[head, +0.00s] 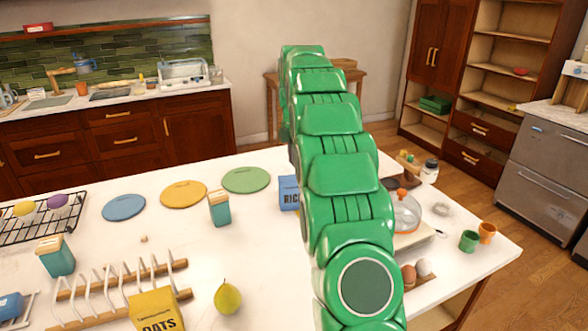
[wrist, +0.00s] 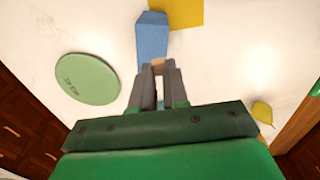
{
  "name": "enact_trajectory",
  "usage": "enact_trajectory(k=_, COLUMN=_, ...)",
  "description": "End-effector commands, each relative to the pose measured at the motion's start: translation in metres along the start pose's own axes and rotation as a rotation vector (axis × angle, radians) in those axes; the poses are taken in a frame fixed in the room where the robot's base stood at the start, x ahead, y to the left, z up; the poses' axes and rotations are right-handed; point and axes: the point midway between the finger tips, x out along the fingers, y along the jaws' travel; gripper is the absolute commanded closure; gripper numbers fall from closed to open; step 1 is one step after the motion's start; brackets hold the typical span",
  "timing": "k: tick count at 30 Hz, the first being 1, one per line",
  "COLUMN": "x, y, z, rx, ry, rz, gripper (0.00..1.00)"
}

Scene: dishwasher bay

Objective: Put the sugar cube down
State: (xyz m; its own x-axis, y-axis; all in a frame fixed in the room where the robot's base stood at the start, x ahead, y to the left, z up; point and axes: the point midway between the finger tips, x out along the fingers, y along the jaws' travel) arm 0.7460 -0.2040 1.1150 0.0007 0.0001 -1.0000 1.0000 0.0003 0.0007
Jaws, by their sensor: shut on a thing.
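My gripper (wrist: 159,80) is shut on a small tan block, the sugar cube (wrist: 158,65), held between its fingertips in the wrist view. The fingers hide part of the cube. A blue box (wrist: 152,38) lies just beyond the fingertips in that view; I cannot tell if the cube touches it. In the head view my green arm hides the gripper and the held cube. Another tiny tan piece (head: 143,239) lies on the white table (head: 185,235), left of the middle.
A blue rice box (head: 289,192) stands beside my arm. Green (head: 246,180), yellow (head: 183,194) and blue (head: 124,207) discs lie flat on the table. A teal carton (head: 219,208), pear (head: 228,298), oats box (head: 155,311) and wooden rack (head: 115,291) stand nearer.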

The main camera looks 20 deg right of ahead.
Motion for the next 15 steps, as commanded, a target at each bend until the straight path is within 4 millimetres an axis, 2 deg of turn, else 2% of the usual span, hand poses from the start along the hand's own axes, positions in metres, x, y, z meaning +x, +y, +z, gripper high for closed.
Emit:
enact_trajectory(k=4, x=0.012, y=0.008, z=0.002, rx=0.0, ry=0.001, rz=-0.003, gripper=1.0)
enact_trajectory(k=15, x=0.021, y=0.015, z=0.004, rx=0.0, ry=0.0, rz=-0.002, gripper=1.0)
